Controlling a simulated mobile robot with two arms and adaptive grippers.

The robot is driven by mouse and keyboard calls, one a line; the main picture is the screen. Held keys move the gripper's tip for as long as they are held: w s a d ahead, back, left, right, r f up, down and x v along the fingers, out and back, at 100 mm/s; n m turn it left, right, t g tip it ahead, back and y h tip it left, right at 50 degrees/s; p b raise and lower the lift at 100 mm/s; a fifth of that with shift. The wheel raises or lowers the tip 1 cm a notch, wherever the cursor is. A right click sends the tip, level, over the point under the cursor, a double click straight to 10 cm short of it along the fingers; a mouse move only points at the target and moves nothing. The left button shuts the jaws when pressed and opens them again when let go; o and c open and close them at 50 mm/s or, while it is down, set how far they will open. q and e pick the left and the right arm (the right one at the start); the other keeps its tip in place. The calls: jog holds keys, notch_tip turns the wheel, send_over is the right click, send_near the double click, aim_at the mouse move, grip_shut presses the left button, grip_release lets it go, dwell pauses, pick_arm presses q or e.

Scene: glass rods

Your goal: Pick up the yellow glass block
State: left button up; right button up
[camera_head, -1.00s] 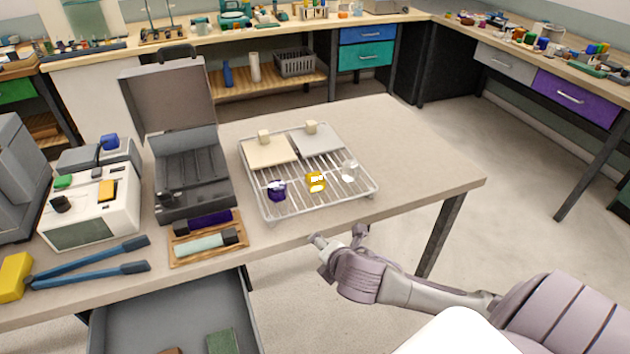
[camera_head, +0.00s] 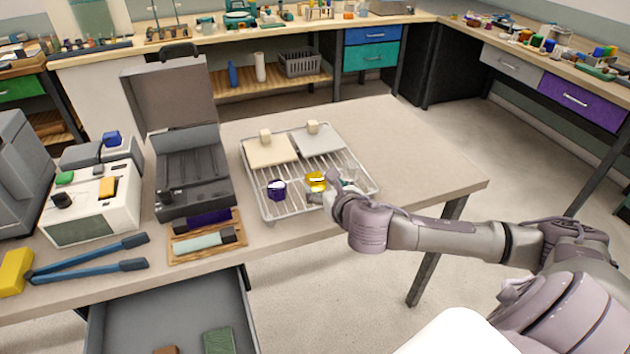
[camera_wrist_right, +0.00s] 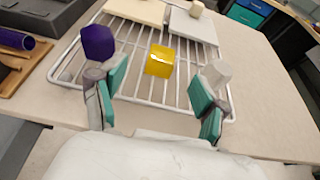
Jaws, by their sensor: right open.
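The yellow glass block (camera_head: 315,180) sits on the wire rack (camera_head: 263,206), between a purple glass block (camera_head: 276,190) and a clear glass block. In the right wrist view the yellow block (camera_wrist_right: 160,60) is ahead of and between the two fingers of my right gripper (camera_wrist_right: 155,108). That gripper is open and empty, with teal pads facing each other. In the head view my right gripper (camera_head: 323,193) is at the rack's front edge, close to the yellow block, and partly covers the clear block. The clear block (camera_wrist_right: 217,72) shows beyond the right finger. My left gripper is not in view.
Two flat plates with knobs, one beige (camera_head: 268,152) and one grey (camera_head: 322,140), lie on the rack's back part. An open grey case (camera_head: 190,190) stands left of the rack. An open drawer (camera_head: 180,305) is below the table's front. The table's right side is clear.

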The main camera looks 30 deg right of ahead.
aim_at(315, 176)
jog(key=x, duration=0.9)
jog(key=shift+w+d+f+p, duration=0.2)
jog(key=shift+w+d+p, duration=0.1)
jog(key=c, duration=1.2)
jog(key=shift+c, duration=0.6)
jog(key=shift+r, duration=0.15)
